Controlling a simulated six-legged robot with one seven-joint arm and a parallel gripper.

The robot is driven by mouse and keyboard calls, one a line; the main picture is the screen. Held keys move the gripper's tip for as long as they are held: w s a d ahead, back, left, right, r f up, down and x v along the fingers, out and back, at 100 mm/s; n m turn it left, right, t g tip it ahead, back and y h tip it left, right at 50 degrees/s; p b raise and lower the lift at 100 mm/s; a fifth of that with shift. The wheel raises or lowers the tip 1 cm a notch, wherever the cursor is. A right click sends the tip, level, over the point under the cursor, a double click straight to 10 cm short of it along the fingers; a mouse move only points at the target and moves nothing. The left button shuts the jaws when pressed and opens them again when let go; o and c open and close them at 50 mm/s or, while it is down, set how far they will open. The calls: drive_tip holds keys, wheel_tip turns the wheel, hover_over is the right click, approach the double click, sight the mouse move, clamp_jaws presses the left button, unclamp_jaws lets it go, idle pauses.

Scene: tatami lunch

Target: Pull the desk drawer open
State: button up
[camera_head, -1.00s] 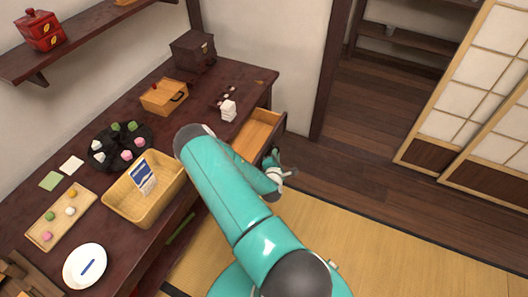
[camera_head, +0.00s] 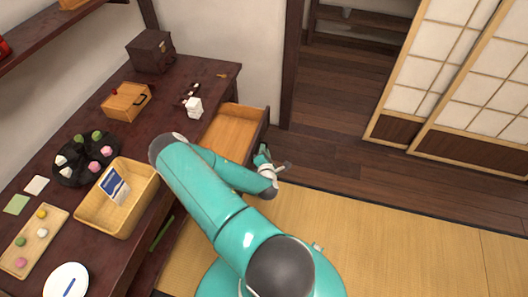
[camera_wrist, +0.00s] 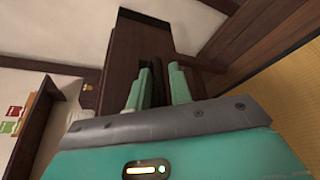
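The desk drawer (camera_head: 235,133) is pulled well out from the dark wooden desk (camera_head: 180,85), and its light wood inside looks empty. My gripper (camera_head: 264,158) is at the outer side of the drawer's dark front. In the wrist view, the two teal fingers of my gripper (camera_wrist: 158,70) stand on either side of a dark upright handle (camera_wrist: 157,85), with the dark drawer front beyond them. The fingers appear closed on this handle. The exact contact is hard to see in the dark.
The desk top holds a woven basket (camera_head: 110,215), a black sweets tray (camera_head: 75,172), a wooden box (camera_head: 127,102) and a dark chest (camera_head: 151,52). Tatami (camera_head: 370,235) is clear to the right of my arm. Sliding paper screens (camera_head: 455,75) stand at the far right.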

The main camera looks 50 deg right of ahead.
drive_tip(key=shift+o, duration=0.6)
drive_tip(key=v, duration=1.3)
drive_tip(key=shift+s+a, duration=0.2)
drive_tip(key=shift+a, duration=0.1)
drive_tip(key=shift+r, duration=0.15)
